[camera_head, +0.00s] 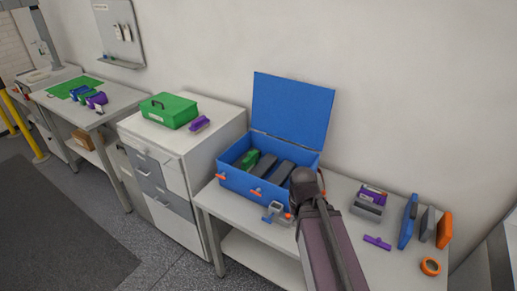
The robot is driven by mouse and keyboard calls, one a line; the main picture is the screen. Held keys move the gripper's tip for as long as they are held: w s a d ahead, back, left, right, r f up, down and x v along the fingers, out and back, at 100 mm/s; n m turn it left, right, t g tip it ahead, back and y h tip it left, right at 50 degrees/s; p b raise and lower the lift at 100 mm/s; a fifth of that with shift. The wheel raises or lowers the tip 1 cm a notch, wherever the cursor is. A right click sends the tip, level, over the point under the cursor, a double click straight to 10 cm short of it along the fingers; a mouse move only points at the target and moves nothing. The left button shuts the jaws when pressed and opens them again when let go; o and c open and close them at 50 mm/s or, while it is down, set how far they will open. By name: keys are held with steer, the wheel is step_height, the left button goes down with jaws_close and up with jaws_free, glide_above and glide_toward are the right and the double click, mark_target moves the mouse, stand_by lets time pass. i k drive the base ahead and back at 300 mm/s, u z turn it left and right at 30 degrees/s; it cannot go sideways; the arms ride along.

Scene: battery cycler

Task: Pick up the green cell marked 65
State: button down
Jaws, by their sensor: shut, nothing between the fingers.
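An open blue case (236,186) stands on the right-hand bench with its lid (292,111) raised. A green block (250,158) lies inside at the left, beside dark grey blocks (264,166). It may be the green cell, but I cannot read any number on it. My arm (328,250) reaches up from the bottom edge, and its dark joint (304,184) covers the case's right front corner. I cannot make out my gripper; the arm's end seems hidden behind that joint.
A grey and orange clamp-like item (274,212) lies before the case. To the right are a purple-and-grey item (369,202), upright blue (408,222) and orange (444,230) slabs and an orange ring (430,267). A green box (169,111) sits on the drawer cabinet (178,141).

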mark_target(253, 163)
steer(key=k, duration=0.65)
steer(key=u, duration=0.6)
steer(key=i, duration=1.75)
steer(key=z, duration=0.3)
